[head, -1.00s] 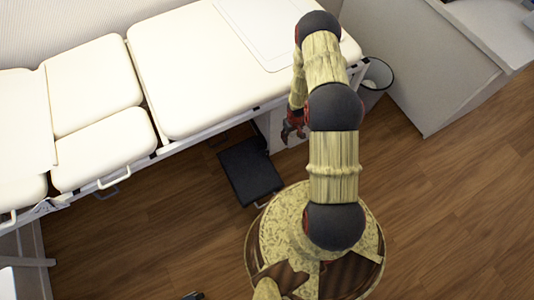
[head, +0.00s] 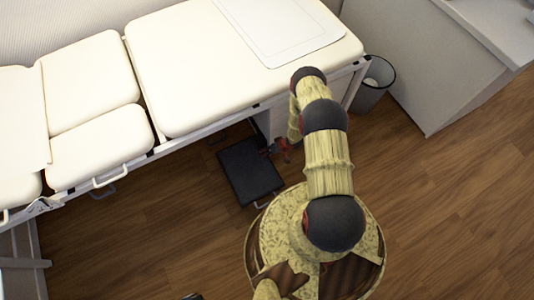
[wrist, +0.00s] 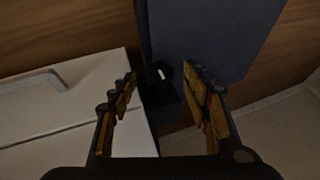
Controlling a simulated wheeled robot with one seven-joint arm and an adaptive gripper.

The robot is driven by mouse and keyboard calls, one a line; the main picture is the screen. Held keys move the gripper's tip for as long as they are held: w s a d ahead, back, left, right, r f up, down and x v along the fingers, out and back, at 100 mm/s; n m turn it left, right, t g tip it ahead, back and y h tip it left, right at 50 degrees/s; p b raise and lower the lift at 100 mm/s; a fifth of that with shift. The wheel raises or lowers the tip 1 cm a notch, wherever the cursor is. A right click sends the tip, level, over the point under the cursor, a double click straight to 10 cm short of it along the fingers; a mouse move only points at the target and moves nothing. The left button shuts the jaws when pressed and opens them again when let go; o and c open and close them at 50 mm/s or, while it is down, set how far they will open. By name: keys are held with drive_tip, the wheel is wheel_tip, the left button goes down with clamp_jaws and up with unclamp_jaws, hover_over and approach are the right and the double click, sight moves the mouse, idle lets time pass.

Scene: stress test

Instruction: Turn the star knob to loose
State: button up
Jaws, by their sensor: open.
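A small dark knob (wrist: 157,70) with a pale mark on its face shows in the wrist view, in front of a dark block. I take it to be the star knob; its outline is too dim to read fully. My gripper (wrist: 160,82) is open, with a finger on either side of the knob in the picture. I cannot tell how far the fingertips are from it, and nothing is between them that I can see gripped. In the head view my gripper (head: 281,151) is low beside the black step plate (head: 250,172); the knob cannot be made out there.
The padded white couch (head: 190,75) overhangs the area at the back. A waste bin (head: 371,85) and a pale cabinet (head: 410,75) stand to the right. A white panel with a handle (wrist: 70,110) is left of the knob. Wood floor (head: 445,205) is clear at right.

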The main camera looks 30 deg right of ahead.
drive_tip(key=shift+b+x, duration=0.3)
drive_tip(key=shift+x, duration=0.85)
drive_tip(key=shift+c, duration=1)
drive_tip(key=c, duration=1)
